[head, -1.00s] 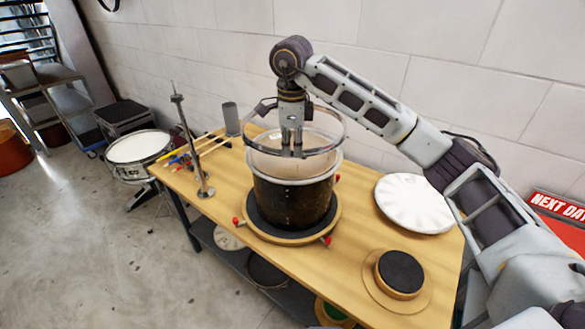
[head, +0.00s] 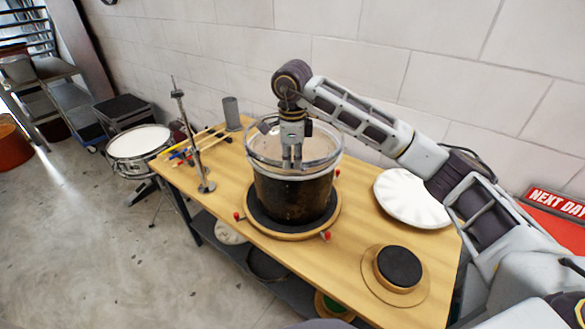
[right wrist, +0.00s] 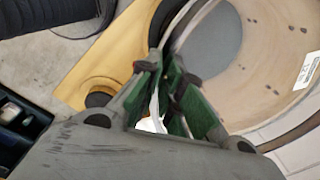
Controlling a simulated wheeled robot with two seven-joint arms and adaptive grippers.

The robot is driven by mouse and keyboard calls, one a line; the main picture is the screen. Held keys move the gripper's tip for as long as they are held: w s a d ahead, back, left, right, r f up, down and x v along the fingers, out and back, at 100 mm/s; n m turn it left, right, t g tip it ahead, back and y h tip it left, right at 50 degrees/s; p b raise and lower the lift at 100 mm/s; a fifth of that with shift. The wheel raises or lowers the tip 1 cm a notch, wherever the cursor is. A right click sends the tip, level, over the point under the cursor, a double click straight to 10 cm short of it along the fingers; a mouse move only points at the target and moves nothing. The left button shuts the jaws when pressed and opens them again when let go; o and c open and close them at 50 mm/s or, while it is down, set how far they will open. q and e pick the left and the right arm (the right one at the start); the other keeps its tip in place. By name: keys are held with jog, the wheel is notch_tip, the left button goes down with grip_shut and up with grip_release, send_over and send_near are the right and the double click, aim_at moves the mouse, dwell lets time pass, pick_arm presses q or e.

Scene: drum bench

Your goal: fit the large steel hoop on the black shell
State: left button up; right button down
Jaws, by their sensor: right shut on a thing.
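The black shell (head: 290,199) stands upright on a round padded stand (head: 248,222) on the bench. Its pale upper rim shows just below the large steel hoop (head: 338,156). My right gripper (head: 291,164) is shut on the near side of the hoop and holds it roughly level at the shell's top. I cannot tell whether the hoop touches the shell. In the right wrist view the fingers (right wrist: 168,95) grip the thin hoop edge, beside the shell's tan inside (right wrist: 270,62) with a white label. My left gripper is not in view.
A white scalloped disc (head: 411,198) lies at the bench's right, behind a round black pad (head: 399,268). A metal stand (head: 193,140), sticks and a grey cylinder (head: 232,113) are at the left. A snare drum (head: 139,144) stands beside the bench. The front right wood is clear.

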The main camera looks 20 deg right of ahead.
jog(key=shift+f+p, duration=0.3)
jog(key=shift+f, duration=1.2)
jog(key=c, duration=1.6)
grip_release()
jog(key=shift+s+r+b, duration=0.2)
jog(key=shift+r+b, duration=0.6)
jog(key=shift+r, duration=3.1)
jog(key=shift+s+a+r, duration=0.1)
jog(key=shift+r, duration=1.95)
jog(key=shift+s, duration=0.1)
